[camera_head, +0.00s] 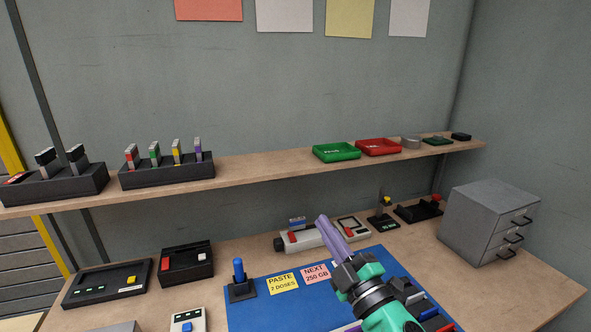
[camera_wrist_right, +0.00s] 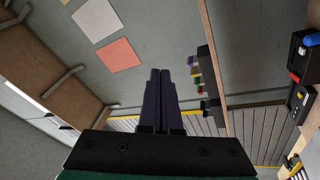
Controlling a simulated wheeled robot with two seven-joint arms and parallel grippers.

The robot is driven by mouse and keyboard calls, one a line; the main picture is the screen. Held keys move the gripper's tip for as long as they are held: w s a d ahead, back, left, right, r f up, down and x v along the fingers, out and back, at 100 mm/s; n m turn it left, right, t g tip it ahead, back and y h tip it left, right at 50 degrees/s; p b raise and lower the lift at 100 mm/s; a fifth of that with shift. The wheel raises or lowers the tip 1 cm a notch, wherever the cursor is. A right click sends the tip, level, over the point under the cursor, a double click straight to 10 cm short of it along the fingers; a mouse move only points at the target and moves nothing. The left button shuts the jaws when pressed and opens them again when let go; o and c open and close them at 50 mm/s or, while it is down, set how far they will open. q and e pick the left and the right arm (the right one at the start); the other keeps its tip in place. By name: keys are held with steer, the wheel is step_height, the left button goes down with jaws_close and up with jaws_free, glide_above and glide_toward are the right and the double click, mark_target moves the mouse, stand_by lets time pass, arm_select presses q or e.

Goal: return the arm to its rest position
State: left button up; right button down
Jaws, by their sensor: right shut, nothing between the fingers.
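My right gripper (camera_head: 333,233) is in the lower middle of the head view, over the blue mat. Its purple fingers point up and away, and they are pressed together with nothing between them. The right wrist view shows the same shut fingers (camera_wrist_right: 160,100) in its middle, pointing towards the wall and clear of any object. My left gripper is in neither view.
A blue mat (camera_head: 255,315) with notes covers the desk's middle. A white device (camera_head: 300,240) stands behind the gripper. A grey drawer cabinet (camera_head: 488,222) is at right. A shelf (camera_head: 265,170) with trays and holders runs above the desk.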

steer(key=d+f+m+g+h, duration=0.3)
steer(key=d+f+m+h, duration=0.65)
steer(key=d+f, duration=0.2)
steer(key=s+d+f+m+g+h, duration=0.1)
steer(key=s+d+f+m+g, duration=0.4)
steer(key=f, duration=0.5)
steer(key=s+f+g+y, duration=0.1)
steer(key=s+f+g, duration=0.85)
steer(key=s, duration=0.65)
step_height(320, 180, down, 25)
steer(key=s, duration=0.3)
steer(key=s+d+f, duration=0.1)
steer(key=s+f, duration=0.5)
steer(key=s, duration=0.1)
steer(key=s+d+f, duration=0.2)
steer(key=s+f, duration=0.5)
steer(key=s, duration=0.1)
steer(key=shift+s+d+f+g+b, duration=0.2)
steer(key=shift+s+d+g+b, duration=0.05)
steer(key=shift+g+b, duration=0.15)
steer(key=shift+m, duration=0.25)
